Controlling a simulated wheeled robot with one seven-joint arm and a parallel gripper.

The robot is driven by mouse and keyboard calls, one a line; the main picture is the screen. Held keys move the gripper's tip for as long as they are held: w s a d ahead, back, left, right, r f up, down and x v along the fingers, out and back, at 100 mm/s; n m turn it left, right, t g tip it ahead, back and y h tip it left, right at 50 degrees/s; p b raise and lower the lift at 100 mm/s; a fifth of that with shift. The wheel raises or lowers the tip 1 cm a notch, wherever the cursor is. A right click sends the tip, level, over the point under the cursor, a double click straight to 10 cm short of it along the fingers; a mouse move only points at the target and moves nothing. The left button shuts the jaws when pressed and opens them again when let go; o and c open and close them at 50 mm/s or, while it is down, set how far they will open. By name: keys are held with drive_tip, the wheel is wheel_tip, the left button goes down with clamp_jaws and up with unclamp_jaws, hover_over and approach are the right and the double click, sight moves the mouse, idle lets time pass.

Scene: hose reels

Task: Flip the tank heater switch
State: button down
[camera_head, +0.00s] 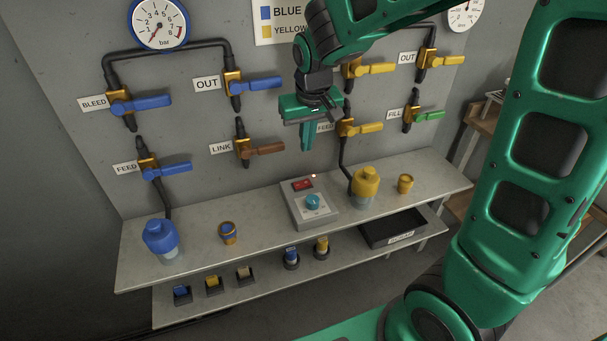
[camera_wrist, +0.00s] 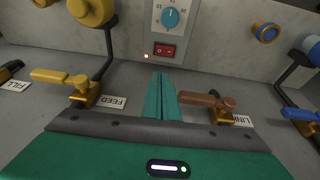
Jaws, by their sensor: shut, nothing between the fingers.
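The tank heater is a grey box (camera_head: 325,213) on the bench with a blue dial knob (camera_head: 313,202) and a red rocker switch (camera_head: 302,184). A small lamp (camera_head: 313,176) beside the switch glows. In the wrist view the red switch (camera_wrist: 165,50), the dial (camera_wrist: 171,18) and the glowing lamp (camera_wrist: 146,56) show ahead of the fingertips. My gripper (camera_head: 307,148) is shut and empty, pointing down above the back of the box, apart from the switch. Its closed fingers (camera_wrist: 162,78) point toward the switch in the wrist view. Which way the rocker is tipped is too small to tell.
A yellow-capped bottle (camera_head: 366,184) and small yellow cup (camera_head: 405,184) stand right of the box; a blue-capped bottle (camera_head: 160,238) and another cup (camera_head: 228,232) stand left. Behind my gripper, the wall carries valves, including the brown-handled LINK valve (camera_head: 262,149) and yellow FEED valve (camera_head: 362,128).

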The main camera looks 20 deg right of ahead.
approach(300, 182)
drive_tip(key=f, duration=0.1)
drive_tip(key=w+d+f, duration=0.1)
drive_tip(key=f, duration=0.3)
drive_tip(key=shift+w+d+f, duration=0.2)
drive_tip(key=shift+w+d, duration=0.2)
drive_tip(key=shift+f, duration=0.2)
drive_tip(key=shift+a, duration=0.1)
drive_tip(key=shift+d+f, duration=0.15)
drive_tip(key=shift+d, duration=0.1)
drive_tip(key=shift+a, duration=0.2)
drive_tip(key=shift+a+r, duration=0.25)
drive_tip(key=shift+a, duration=0.4)
